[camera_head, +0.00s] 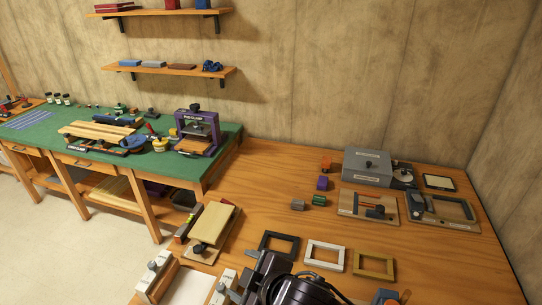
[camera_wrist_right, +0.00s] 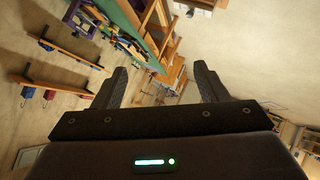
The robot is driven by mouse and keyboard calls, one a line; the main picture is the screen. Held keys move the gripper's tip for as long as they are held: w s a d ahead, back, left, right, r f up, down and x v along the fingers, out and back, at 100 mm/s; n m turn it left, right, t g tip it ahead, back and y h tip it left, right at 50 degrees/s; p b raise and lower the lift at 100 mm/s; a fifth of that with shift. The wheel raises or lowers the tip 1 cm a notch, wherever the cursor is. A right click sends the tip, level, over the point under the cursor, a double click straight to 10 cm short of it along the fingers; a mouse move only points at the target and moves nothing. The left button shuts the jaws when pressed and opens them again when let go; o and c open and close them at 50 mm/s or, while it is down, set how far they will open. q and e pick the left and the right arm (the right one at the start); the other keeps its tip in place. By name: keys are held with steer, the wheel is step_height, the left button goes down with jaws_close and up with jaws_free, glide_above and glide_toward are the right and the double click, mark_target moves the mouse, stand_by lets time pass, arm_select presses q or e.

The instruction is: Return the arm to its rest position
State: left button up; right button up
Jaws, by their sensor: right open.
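My right arm and gripper (camera_head: 260,277) show at the bottom middle of the head view, dark and close to the camera, above the front of the wooden bench. In the right wrist view the two black fingers of this gripper (camera_wrist_right: 158,80) stand wide apart with nothing between them. That view looks away across the room, tilted, with the green-topped bench and the shelves beyond. My left gripper is in neither view.
The wooden bench (camera_head: 265,180) bears three frames, black (camera_head: 279,244), white (camera_head: 325,255) and tan (camera_head: 373,264), and a grey box (camera_head: 367,167) at the back. The green bench (camera_head: 100,168) with a purple press (camera_head: 198,133) stands left. Two wall shelves hang above it.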

steer(key=s+d+f+m+g+h, duration=0.2)
steer(key=s+d+f+m, duration=0.25)
steer(key=d, duration=0.35)
steer(key=s+d+f+m+g+h, duration=0.1)
steer(key=s+d+f+m+h, duration=0.2)
steer(key=d+m, duration=0.35)
steer(key=s+d+f+m+g+h, duration=0.2)
steer(key=s+d+f+m, duration=0.15)
steer(key=d, duration=0.65)
step_height(320, 180, down, 40)
steer(key=s+f+n+g+b, duration=0.1)
steer(key=s+b, duration=0.2)
steer(key=b, duration=0.9)
steer(key=s+d+f+b, duration=0.1)
steer(key=s+f+b, duration=0.4)
steer(key=s+f, duration=0.4)
steer(key=s+d+f+g+b, duration=0.1)
steer(key=s+f+b, duration=0.4)
steer(key=s+f, duration=0.5)
step_height(320, 180, down, 8)
steer(key=shift+d+f, duration=0.15)
steer(key=shift+d, duration=0.65)
